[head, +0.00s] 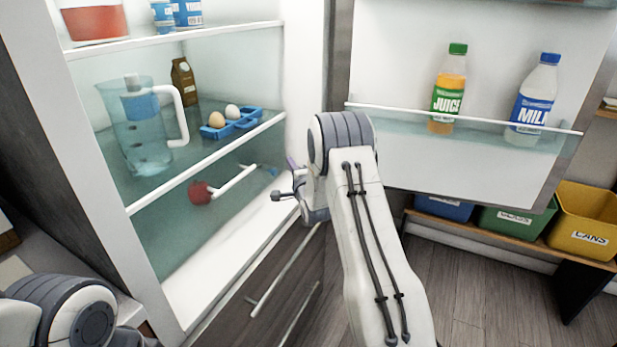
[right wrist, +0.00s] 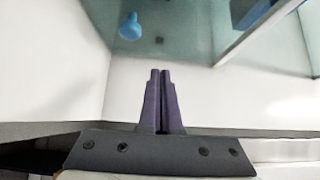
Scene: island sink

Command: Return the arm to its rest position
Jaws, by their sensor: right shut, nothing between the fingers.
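My right arm (head: 365,230) reaches up in the middle of the head view, in front of the open fridge. My right gripper (head: 284,172) points toward the fridge's lower compartment. In the right wrist view the right gripper's purple fingers (right wrist: 161,100) are closed together with nothing between them. Part of my left arm (head: 75,310) shows at the bottom left of the head view. My left gripper is out of the frame.
The fridge holds a clear pitcher (head: 140,130), eggs in a blue carton (head: 232,122) and a red object (head: 200,193). The open door (head: 470,170) holds juice (head: 449,90) and milk (head: 536,98). Recycling bins (head: 585,225) stand at right. A blue object (right wrist: 130,27) shows ahead.

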